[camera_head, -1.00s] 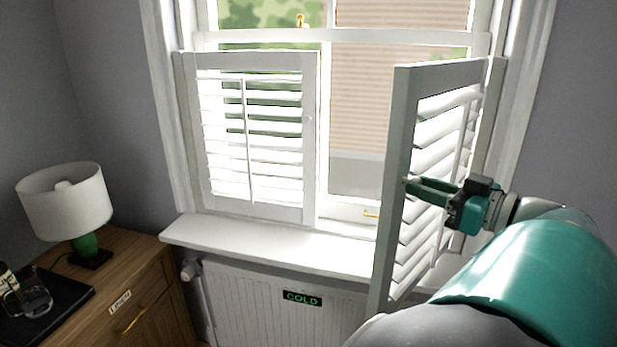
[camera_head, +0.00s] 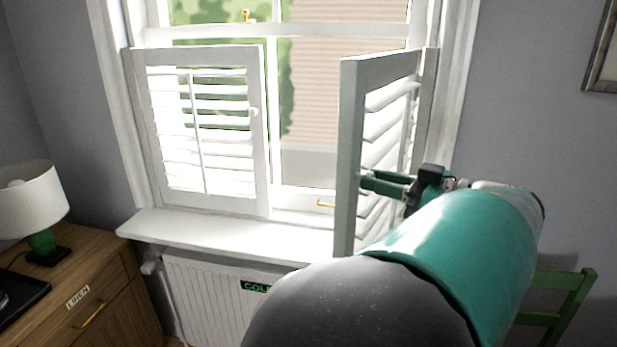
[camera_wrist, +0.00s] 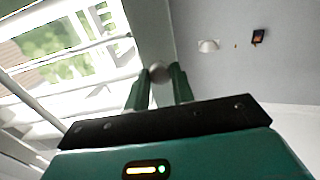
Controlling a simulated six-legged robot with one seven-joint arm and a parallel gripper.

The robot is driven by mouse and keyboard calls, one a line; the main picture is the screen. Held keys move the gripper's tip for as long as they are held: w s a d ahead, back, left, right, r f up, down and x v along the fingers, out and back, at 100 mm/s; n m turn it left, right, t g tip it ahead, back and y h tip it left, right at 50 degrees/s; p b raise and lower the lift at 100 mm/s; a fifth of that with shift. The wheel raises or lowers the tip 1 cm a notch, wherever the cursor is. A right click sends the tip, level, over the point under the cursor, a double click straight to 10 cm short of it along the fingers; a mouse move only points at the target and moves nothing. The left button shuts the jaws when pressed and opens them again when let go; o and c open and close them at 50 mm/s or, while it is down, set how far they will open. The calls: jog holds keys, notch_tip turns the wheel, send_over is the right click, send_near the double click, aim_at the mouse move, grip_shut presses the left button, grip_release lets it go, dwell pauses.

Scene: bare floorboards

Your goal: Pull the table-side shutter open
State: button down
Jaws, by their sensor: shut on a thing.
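The right white louvred shutter (camera_head: 350,150) stands swung out from the window into the room, hinged at its right side. My gripper (camera_head: 366,180) is at the free edge of this shutter. In the wrist view, my gripper (camera_wrist: 160,80) is shut on a small round knob (camera_wrist: 158,72), with one green finger on each side. The left louvred shutter (camera_head: 258,150) lies across the lower left of the window and has its own small knob (camera_head: 253,112). My arm hides the lower part of the right shutter.
A wooden cabinet (camera_head: 110,270) labelled LINEN, with a lamp (camera_head: 35,200), stands at the left. A white sill (camera_head: 220,236) and a radiator (camera_head: 200,290) lie below the window. A green chair (camera_head: 570,300) is partly visible at the right, and a picture frame (camera_head: 603,50) hangs above.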

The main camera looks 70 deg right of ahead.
jog(key=shift+s, duration=0.3)
dwell(0.4)
jog(key=c, duration=1.2)
grip_release()
